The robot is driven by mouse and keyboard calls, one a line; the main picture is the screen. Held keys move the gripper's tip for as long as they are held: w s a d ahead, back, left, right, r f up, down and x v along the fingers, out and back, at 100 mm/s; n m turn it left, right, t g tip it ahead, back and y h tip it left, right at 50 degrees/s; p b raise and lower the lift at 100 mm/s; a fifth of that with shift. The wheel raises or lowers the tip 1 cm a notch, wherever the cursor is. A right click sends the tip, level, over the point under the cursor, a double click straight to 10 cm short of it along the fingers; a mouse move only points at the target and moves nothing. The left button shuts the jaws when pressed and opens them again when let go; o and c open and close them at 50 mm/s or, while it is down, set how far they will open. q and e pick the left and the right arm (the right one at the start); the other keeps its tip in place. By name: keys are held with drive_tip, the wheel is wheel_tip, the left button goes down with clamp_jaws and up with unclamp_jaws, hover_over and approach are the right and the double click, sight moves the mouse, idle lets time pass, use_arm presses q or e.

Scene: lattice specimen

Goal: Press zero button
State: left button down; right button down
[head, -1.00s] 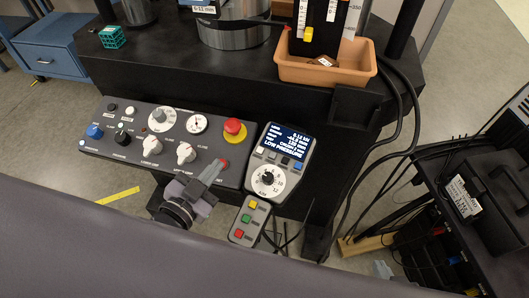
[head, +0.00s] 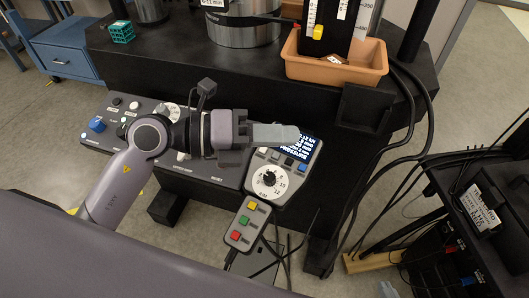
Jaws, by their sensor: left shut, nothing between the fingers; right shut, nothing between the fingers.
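A grey control unit (head: 281,187) with a lit blue display (head: 306,148) stands at the right end of the console. Below the display is a row of small buttons, among them a white one (head: 263,150), a dark one (head: 289,161) and a blue one (head: 301,167). I cannot read which is zero. A white dial (head: 267,180) sits beneath them. My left gripper (head: 294,134) is shut and empty, its fingertips pointing right over the upper left of the display. It hides part of the screen; contact cannot be told. My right gripper is not in view.
The dark console (head: 213,172) with knobs and a blue knob (head: 97,124) lies partly under my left arm. A pendant (head: 242,227) with yellow, green and red buttons hangs below. An orange tray (head: 335,68) stands on the black frame above. Cables run down the right.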

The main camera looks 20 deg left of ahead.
use_arm(q)
drive_tip(key=w+a+f+m+t+y+b, duration=0.1)
drive_tip(key=w+a+f+t+y, duration=0.1)
drive_tip(key=w+a+y, duration=0.2)
drive_tip(key=a+y, duration=0.2)
drive_tip(key=y, duration=0.1)
drive_tip(key=shift+w+a+y, duration=0.15)
drive_tip(key=shift+w+y, duration=0.15)
drive_tip(key=b, duration=0.6)
hover_over(263, 149)
drive_tip(key=s, duration=0.2)
drive_tip(key=f, duration=0.4)
drive_tip(key=a+f, duration=0.1)
drive_tip(key=f, duration=0.1)
drive_tip(key=shift+s+f, duration=0.1)
drive_tip(key=shift+f, duration=0.15)
drive_tip(key=shift+f+b, duration=0.4)
drive_tip(key=shift+w+f+b, duration=0.3)
drive_tip(key=shift+f+b, duration=0.1)
drive_tip(key=shift+f, duration=0.15)
